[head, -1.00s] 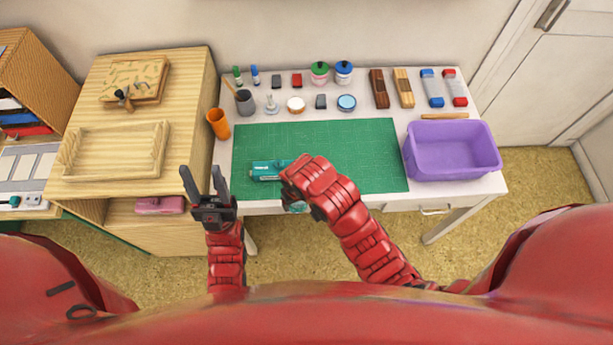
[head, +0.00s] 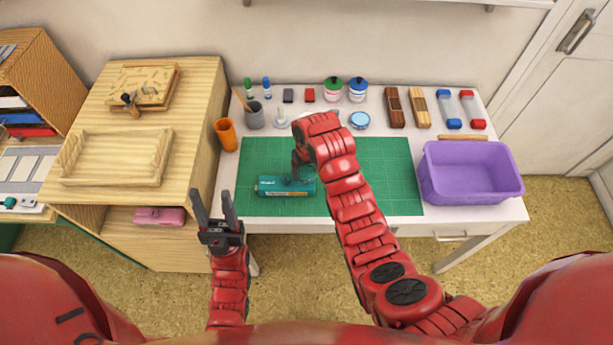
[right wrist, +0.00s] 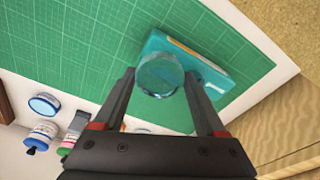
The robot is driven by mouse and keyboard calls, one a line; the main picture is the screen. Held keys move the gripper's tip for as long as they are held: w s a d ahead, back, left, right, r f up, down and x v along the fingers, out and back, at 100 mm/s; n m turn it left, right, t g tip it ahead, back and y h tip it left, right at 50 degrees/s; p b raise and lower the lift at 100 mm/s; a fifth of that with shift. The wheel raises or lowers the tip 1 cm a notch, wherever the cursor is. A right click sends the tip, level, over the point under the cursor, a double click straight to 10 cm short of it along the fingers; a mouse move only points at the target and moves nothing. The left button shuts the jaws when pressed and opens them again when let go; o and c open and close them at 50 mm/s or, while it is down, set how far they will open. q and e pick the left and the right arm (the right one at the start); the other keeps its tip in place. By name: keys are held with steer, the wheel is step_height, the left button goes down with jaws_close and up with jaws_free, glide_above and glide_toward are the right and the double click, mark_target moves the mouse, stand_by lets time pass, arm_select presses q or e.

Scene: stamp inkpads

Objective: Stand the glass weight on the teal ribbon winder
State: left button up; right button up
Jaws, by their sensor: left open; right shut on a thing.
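The teal ribbon winder (head: 272,188) lies on the green cutting mat, near its front left. In the right wrist view it shows (right wrist: 212,78) behind the weight. My right gripper (head: 301,170) is over the winder's right part. It is shut on the round, clear glass weight (right wrist: 160,75), which sits between the fingertips in the right wrist view and overlaps the winder there. In the head view the weight is mostly hidden, and I cannot tell whether it touches the winder. My left gripper (head: 229,208) is open and empty, in front of the table's left edge.
The green mat (head: 385,190) is otherwise clear. A purple bin (head: 470,188) stands at the right. Inkpads, jars, a grey pen cup (head: 255,118) and an orange cup (head: 227,134) line the back and left. A wooden cabinet (head: 195,105) stands to the left.

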mark_target(307, 177)
step_height(307, 177, down, 3)
steer(key=shift+r+p, duration=0.15)
steer(key=shift+p, duration=0.95)
steer(key=shift+f, duration=0.45)
steer(key=shift+f, duration=0.2)
steer(key=o, duration=1.5)
steer(key=shift+r, duration=0.1)
steer(key=shift+r, duration=0.1)
